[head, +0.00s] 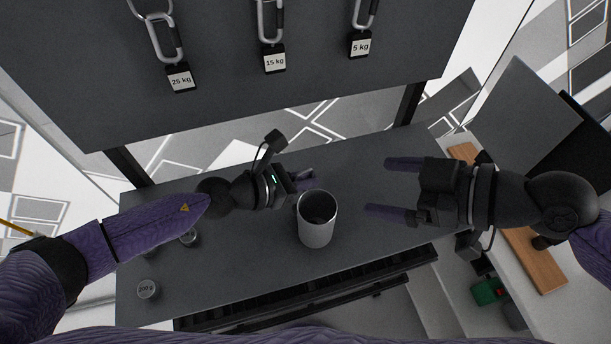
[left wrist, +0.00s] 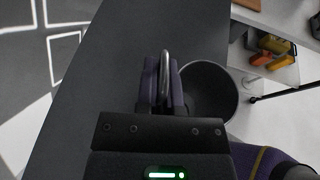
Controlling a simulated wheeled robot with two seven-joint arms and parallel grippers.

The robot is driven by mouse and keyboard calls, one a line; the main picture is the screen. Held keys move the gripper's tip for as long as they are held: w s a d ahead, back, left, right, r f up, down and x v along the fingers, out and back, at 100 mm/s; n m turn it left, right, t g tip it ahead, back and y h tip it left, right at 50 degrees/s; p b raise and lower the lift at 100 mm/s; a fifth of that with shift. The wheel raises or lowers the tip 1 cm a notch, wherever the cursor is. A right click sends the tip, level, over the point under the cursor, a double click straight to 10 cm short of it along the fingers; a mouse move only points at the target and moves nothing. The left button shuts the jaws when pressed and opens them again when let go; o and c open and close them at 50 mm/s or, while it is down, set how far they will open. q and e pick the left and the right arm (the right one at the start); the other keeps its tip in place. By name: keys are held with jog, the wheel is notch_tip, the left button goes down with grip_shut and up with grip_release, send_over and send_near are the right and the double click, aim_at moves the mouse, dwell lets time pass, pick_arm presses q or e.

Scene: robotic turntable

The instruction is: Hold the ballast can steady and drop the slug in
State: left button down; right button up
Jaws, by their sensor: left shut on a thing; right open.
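The ballast can (head: 316,234), a grey open-topped cylinder, stands upright on the dark table; it also shows in the left wrist view (left wrist: 212,92). My left gripper (head: 306,177) is at the can's far left side. In the left wrist view its fingers (left wrist: 160,82) are closed around a thin silvery piece beside the can's rim, seemingly its handle. My right gripper (head: 379,187) is open and empty, right of the can, with its fingers pointing toward it. A small round weight marked 200 g (head: 148,288) lies at the table's left; I cannot tell if it is the slug. The can's inside is dark.
Another small round piece (head: 190,238) lies partly behind my left arm. A dark panel (head: 225,100) with hanging weights marked 25 kg, 15 kg and 5 kg stands at the back. A side surface with a wooden board (head: 535,262) is at right. The table's front centre is clear.

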pick_arm(q)
jog(key=c, duration=0.7)
grip_release()
jog(key=v, duration=1.2)
